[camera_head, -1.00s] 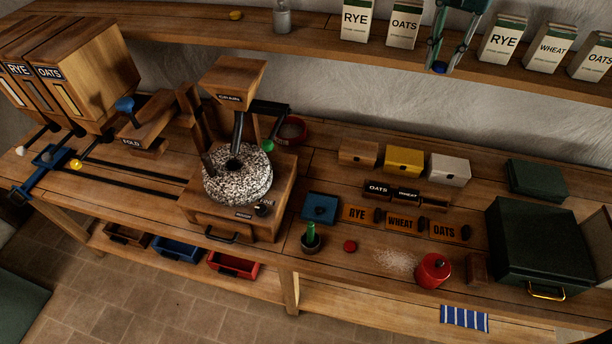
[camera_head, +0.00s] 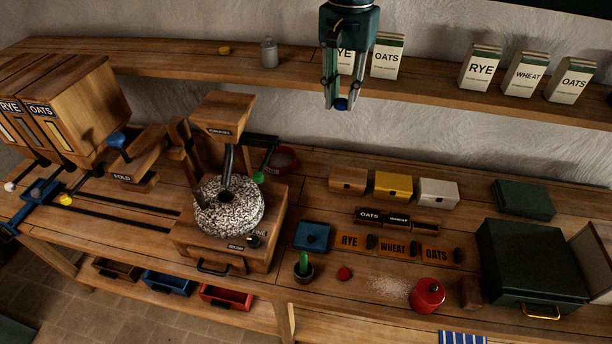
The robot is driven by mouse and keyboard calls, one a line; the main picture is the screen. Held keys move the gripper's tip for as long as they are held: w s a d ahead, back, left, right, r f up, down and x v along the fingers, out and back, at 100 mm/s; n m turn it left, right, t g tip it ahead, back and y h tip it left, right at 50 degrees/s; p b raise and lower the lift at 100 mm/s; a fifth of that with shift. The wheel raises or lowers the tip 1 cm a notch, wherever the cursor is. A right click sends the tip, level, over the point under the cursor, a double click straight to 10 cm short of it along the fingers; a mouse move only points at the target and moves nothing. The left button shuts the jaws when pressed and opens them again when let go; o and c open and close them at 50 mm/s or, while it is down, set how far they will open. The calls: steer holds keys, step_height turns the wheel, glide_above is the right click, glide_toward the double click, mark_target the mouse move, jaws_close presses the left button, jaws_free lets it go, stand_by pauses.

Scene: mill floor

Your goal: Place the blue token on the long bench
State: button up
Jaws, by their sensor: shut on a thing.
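My gripper (camera_head: 341,104) hangs at the top middle of the head view, pointing down, in front of the upper shelf. It is shut on the blue token (camera_head: 341,104), a small dark blue round piece that shows between the fingertips. The token is held in the air, well clear of the bench top. The long bench (camera_head: 340,290) is the wide wooden work surface below. It runs across the whole view and carries the mill and boxes.
The stone mill (camera_head: 229,206) stands left of centre. A red token (camera_head: 344,274), a potted green peg (camera_head: 304,268) and a red canister (camera_head: 427,296) stand near the front. Small boxes (camera_head: 393,186) and a green case (camera_head: 525,260) fill the right. A yellow token (camera_head: 224,50) lies on the upper shelf.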

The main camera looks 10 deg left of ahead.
glide_above(328, 218)
step_height(328, 218, down, 36)
steer(key=shift+w, duration=0.1)
stand_by(0.5)
steer(key=shift+f, duration=2.85)
steer(key=shift+f, duration=0.1)
steer(key=shift+f+b, duration=0.3)
steer(key=shift+f, duration=1.65)
steer(key=shift+f, duration=0.2)
steer(key=o, duration=0.7)
